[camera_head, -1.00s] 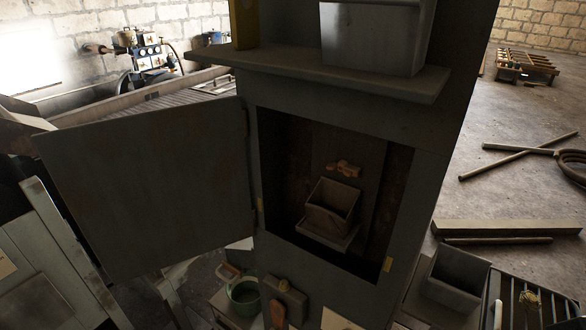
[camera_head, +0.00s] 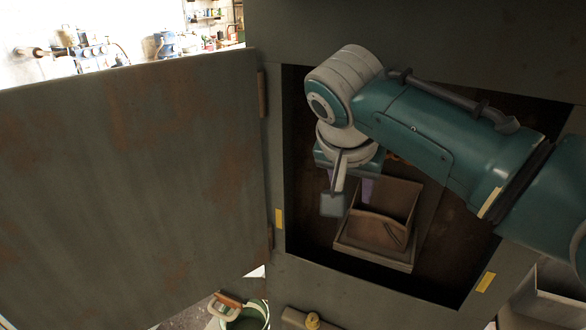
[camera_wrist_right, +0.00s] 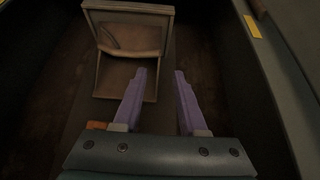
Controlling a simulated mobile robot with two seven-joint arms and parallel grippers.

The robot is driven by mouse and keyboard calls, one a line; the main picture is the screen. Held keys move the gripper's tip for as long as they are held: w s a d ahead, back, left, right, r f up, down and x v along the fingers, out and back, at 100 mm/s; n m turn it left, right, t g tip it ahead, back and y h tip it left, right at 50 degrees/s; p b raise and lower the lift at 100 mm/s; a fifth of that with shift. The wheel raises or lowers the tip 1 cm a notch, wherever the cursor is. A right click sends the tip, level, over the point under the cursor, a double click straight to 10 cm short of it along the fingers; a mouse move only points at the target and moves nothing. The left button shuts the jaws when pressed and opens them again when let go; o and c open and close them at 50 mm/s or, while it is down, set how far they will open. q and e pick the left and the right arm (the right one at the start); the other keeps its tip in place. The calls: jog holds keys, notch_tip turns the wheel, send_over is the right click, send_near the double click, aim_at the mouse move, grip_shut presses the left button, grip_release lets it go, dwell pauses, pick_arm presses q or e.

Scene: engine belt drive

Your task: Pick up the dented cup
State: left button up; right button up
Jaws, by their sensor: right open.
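My right gripper (camera_head: 366,188) is inside the cabinet, left of the cup in the head view. Its purple fingers (camera_wrist_right: 160,75) are apart with nothing between them in the wrist view. My left gripper is not in view.
The cabinet door (camera_head: 140,190) stands open at the left. The opening's frame surrounds my right arm, and yellow tabs (camera_head: 279,218) mark its edges. A small orange-brown piece (camera_wrist_right: 96,125) lies beside my fingers. A green bucket (camera_head: 248,317) stands below the cabinet.

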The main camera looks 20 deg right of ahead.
aim_at(355, 197)
jog(key=shift+x, duration=2.65)
jog(key=shift+s+d, duration=0.1)
jog(key=shift+c, duration=0.3)
grip_shut()
